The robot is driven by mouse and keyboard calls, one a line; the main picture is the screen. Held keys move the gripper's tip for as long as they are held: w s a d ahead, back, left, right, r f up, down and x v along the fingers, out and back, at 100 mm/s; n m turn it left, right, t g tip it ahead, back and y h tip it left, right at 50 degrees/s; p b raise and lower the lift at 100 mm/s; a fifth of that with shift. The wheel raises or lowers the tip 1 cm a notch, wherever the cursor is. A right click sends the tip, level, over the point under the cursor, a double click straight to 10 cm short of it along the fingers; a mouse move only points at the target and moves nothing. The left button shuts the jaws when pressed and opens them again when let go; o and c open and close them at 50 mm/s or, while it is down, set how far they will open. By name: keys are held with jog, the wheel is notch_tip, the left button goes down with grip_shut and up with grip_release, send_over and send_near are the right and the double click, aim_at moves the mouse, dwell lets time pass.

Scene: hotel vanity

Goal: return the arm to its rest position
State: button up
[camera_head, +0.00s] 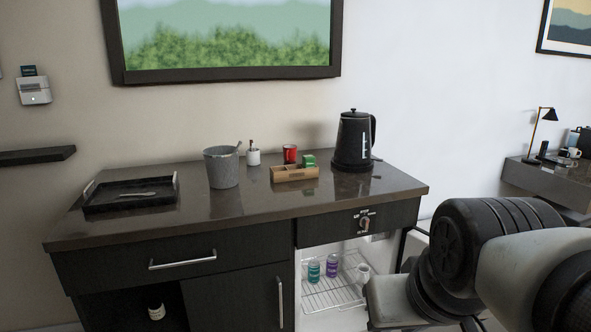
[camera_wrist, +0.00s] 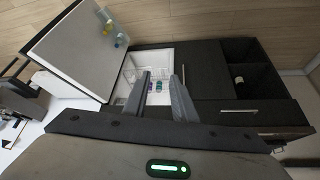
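My arm (camera_head: 490,255) reaches in from the lower right in the head view, bent in front of the counter's right end. The head view does not clearly show my fingers. In the wrist view my gripper (camera_wrist: 163,78) has its two fingers apart with nothing held between them. Beyond the fingers is the open mini-fridge (camera_wrist: 152,65). Its white interior with a wire rack (camera_head: 325,294) also shows in the head view, partly hidden by my arm.
The fridge door (camera_wrist: 75,50) stands open. A teal can (camera_head: 314,270), a purple can (camera_head: 332,266) and a white cup (camera_head: 363,272) are in the fridge. The dark counter (camera_head: 245,212) holds a black tray (camera_head: 130,205), a grey bucket (camera_head: 222,168) and a black kettle (camera_head: 353,140).

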notch_tip(320, 180, up, 28)
jog(key=s+p, duration=0.1)
jog(key=p, duration=2.7)
jog(key=shift+s+f, duration=0.25)
jog(key=shift+s, duration=0.15)
